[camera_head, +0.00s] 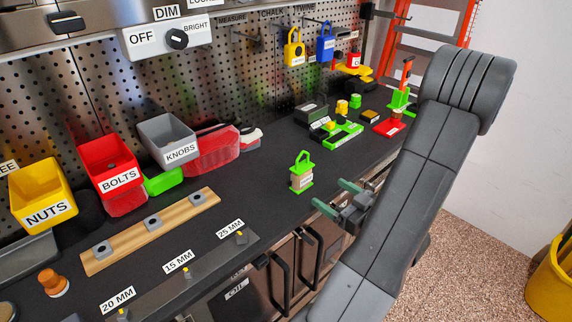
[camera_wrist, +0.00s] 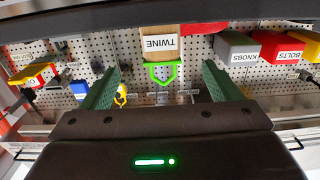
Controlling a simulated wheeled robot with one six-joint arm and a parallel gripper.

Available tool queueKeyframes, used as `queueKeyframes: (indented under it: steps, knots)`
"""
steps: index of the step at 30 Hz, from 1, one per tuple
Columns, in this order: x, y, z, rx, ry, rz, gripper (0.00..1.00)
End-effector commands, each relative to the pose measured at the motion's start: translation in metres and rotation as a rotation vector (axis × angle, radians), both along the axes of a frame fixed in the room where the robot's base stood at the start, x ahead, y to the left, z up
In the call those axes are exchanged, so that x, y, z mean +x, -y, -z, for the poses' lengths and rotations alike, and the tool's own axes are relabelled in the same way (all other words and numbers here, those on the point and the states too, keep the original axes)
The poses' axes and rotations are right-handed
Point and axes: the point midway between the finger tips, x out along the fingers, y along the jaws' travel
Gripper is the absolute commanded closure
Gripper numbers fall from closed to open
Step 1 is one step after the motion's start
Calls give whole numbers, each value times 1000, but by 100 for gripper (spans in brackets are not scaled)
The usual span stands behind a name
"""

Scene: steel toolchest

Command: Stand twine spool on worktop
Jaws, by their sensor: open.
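The twine spool (camera_head: 302,180), with green ends, a pale middle and a green loop handle on top, stands upright on the dark worktop (camera_head: 262,195) near its front edge. My gripper (camera_head: 335,197) is open and empty, just right of the spool in the head view. Its two green fingers point toward the spool and do not touch it. In the wrist view the spool shows between the fingers (camera_wrist: 160,72).
Bins of nuts (camera_head: 42,195), bolts (camera_head: 107,165) and knobs (camera_head: 168,140) stand at the back left. A wooden strip (camera_head: 130,243) lies in front of them. Several green, yellow and red items stand at the right end. The worktop around the spool is clear.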

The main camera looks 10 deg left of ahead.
Motion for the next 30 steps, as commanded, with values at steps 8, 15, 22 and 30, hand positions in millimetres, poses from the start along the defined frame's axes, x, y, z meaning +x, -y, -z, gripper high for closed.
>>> queueKeyframes:
  steps: [8,15,22,30]
  knots:
    - [-1,-1,-2,17,-1,-9,16]
    - [13,-23,-3,14,0,-12,16]
    - [27,-45,-3,15,-1,-10,16]
    - [40,-63,-3,15,-1,-8,16]
